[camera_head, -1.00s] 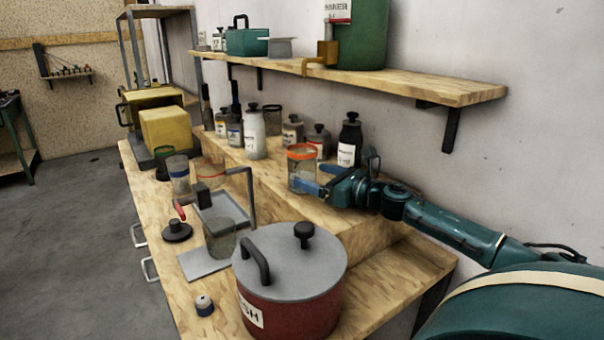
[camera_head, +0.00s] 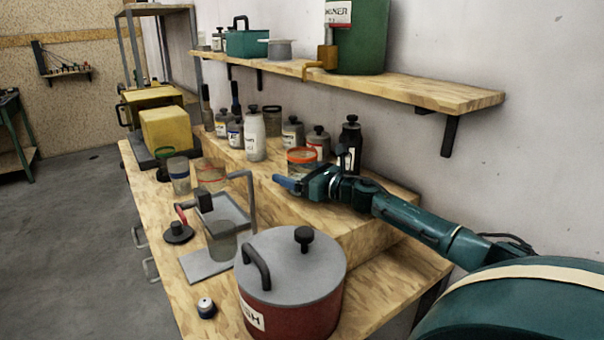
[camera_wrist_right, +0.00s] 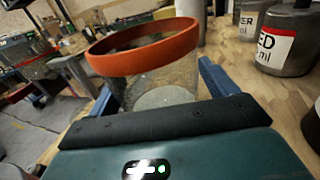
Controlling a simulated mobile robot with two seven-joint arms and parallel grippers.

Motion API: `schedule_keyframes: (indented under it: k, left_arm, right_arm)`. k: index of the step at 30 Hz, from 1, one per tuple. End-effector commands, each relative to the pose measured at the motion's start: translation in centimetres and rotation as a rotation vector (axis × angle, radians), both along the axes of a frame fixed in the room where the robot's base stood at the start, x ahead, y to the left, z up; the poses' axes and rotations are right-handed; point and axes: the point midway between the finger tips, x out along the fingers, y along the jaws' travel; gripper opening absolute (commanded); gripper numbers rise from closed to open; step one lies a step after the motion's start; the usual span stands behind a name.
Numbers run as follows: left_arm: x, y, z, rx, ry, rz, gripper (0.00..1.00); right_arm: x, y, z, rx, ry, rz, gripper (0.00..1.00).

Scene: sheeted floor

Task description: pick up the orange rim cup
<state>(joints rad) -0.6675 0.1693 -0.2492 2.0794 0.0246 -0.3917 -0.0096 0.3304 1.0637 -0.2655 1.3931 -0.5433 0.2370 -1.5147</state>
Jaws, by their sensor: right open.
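The orange rim cup (camera_head: 301,157), a clear cup with a thick orange rim, stands on the raised wooden step in the head view. Its lower part is hidden behind my right gripper (camera_head: 297,180). In the right wrist view the cup (camera_wrist_right: 150,62) appears large, tilted in the picture, with its pale base visible. My open right gripper (camera_wrist_right: 160,95) has one blue finger at each side of it. Its fingers do not clearly touch the cup. My left gripper is not in view.
Several bottles (camera_head: 254,135) stand behind and left of the cup. A dark bottle (camera_head: 349,143) stands close at its right. A shelf (camera_head: 400,87) overhangs the bench. A red pot (camera_head: 290,310) stands in front. Another clear cup with a reddish rim (camera_head: 211,178) stands lower left.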

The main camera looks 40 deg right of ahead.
Motion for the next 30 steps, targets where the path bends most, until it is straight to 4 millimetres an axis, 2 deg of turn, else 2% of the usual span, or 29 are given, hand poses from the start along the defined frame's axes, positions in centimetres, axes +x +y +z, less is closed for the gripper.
schedule_keyframes:
  k: [6,24,30]
  left_arm:
    - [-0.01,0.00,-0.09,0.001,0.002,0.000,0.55]
    - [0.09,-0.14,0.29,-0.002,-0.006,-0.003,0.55]
    - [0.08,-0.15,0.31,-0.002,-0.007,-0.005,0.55]
  right_arm:
    - [0.01,0.02,-0.07,0.000,0.001,0.000,0.83]
    - [-0.01,0.01,-0.04,0.000,0.000,0.000,0.34]
    - [-0.01,0.00,0.04,0.000,-0.001,0.000,0.34]
